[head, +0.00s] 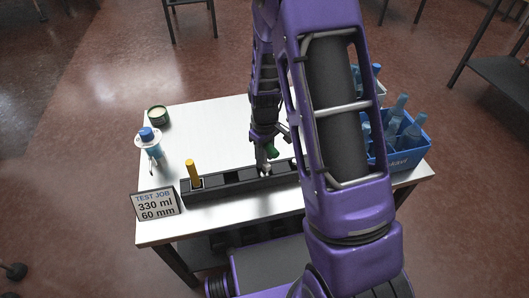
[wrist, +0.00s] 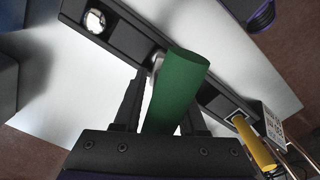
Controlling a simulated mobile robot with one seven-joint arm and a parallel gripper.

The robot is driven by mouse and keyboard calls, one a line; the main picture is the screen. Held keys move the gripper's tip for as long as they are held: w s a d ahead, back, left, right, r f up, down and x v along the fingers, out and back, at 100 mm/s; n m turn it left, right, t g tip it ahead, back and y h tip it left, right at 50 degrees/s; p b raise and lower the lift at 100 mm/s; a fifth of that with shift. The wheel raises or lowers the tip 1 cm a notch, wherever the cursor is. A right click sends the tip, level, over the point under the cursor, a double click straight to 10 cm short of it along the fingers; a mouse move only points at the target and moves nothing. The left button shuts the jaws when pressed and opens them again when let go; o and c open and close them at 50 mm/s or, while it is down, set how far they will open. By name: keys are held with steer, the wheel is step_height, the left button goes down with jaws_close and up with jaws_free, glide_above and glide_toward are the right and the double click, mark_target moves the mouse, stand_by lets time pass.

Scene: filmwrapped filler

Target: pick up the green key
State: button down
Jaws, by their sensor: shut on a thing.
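The green key (head: 272,151) shows as a small green piece at my gripper (head: 265,163) in the head view. In the wrist view the green key (wrist: 180,85) has a thick green handle between the two black fingers of my gripper (wrist: 160,112), which is shut on it. A bit of pale metal shows past the handle, near the black rack (wrist: 126,35). The rack (head: 235,186) lies along the front of the white table, below my gripper. I cannot tell whether the key's lower end is in a slot or clear of it.
A yellow key (head: 193,174) stands in the rack's left end, near a sign (head: 156,205). A bottle with a blue cap (head: 149,142) and a round tin (head: 158,116) stand at the left. A blue crate of bottles (head: 408,158) is at the right, partly behind my arm.

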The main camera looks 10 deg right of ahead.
steer(key=shift+r, duration=0.15)
step_height(320, 180, up, 10)
steer(key=shift+f+p, duration=0.1)
steer(key=shift+p, duration=0.9)
